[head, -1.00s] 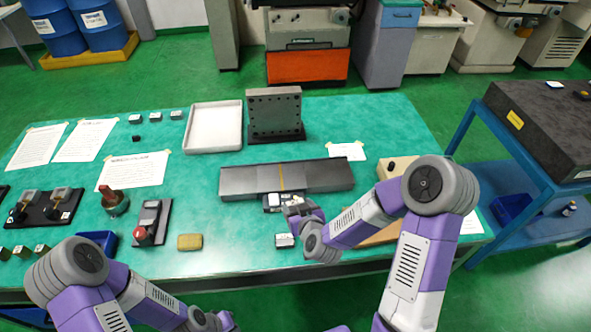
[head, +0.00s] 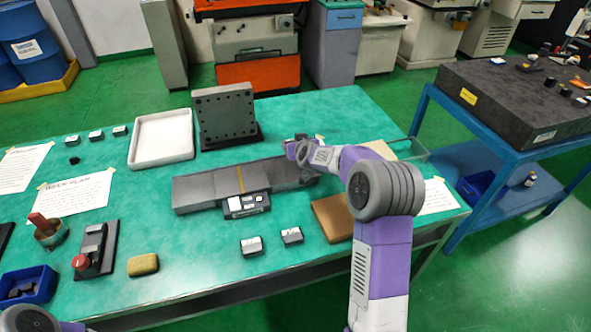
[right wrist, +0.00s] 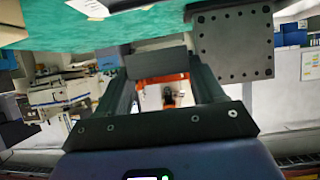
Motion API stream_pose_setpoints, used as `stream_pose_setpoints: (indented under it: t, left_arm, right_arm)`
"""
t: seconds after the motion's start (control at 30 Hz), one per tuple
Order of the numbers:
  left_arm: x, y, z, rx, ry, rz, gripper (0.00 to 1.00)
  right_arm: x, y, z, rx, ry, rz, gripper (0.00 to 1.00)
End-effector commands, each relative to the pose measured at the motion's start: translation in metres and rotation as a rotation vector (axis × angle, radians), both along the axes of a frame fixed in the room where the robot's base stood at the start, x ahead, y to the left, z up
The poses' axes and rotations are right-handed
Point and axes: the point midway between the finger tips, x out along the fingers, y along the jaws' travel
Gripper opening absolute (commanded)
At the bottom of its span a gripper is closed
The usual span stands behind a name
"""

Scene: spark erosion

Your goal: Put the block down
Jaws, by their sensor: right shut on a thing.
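In the right wrist view a dark grey block (right wrist: 157,64) spans the space between the two black fingers of my right gripper (right wrist: 158,78), which is shut on it. In the head view my right gripper (head: 300,150) is over the far right part of the table, by the right end of the long grey slab (head: 200,192). My wrist hides most of the block there, and I cannot tell whether it touches anything. My left gripper is out of view.
A perforated upright plate (head: 225,114) and a white tray (head: 162,139) stand behind the slab. A gauge with a display (head: 246,204) lies at its front. Two small blocks (head: 251,246) (head: 291,236) and a brown board (head: 335,217) are nearer. Green table (head: 200,260) is bare around them.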

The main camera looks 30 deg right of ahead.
Motion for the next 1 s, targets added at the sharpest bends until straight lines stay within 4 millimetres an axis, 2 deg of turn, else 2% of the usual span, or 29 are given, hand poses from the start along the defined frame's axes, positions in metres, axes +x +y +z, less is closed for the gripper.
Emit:
stream_pose_setpoints:
  t: [0.03,0.13,0.37,0.6,1.0]
  left_arm:
    - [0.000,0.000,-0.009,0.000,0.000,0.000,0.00]
    - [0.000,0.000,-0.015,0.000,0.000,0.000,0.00]
    - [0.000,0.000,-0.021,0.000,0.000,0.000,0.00]
    - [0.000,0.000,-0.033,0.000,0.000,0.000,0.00]
    - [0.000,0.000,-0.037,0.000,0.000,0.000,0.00]
  right_arm:
    - [-0.001,-0.001,-0.015,0.002,0.001,-0.002,0.06]
    - [0.000,-0.001,-0.032,0.002,0.001,-0.002,0.06]
    - [0.000,0.000,-0.048,-0.001,-0.002,0.000,0.06]
    - [0.000,0.000,-0.080,-0.001,-0.001,-0.001,0.06]
    - [0.000,0.000,-0.085,-0.002,-0.003,0.000,0.06]
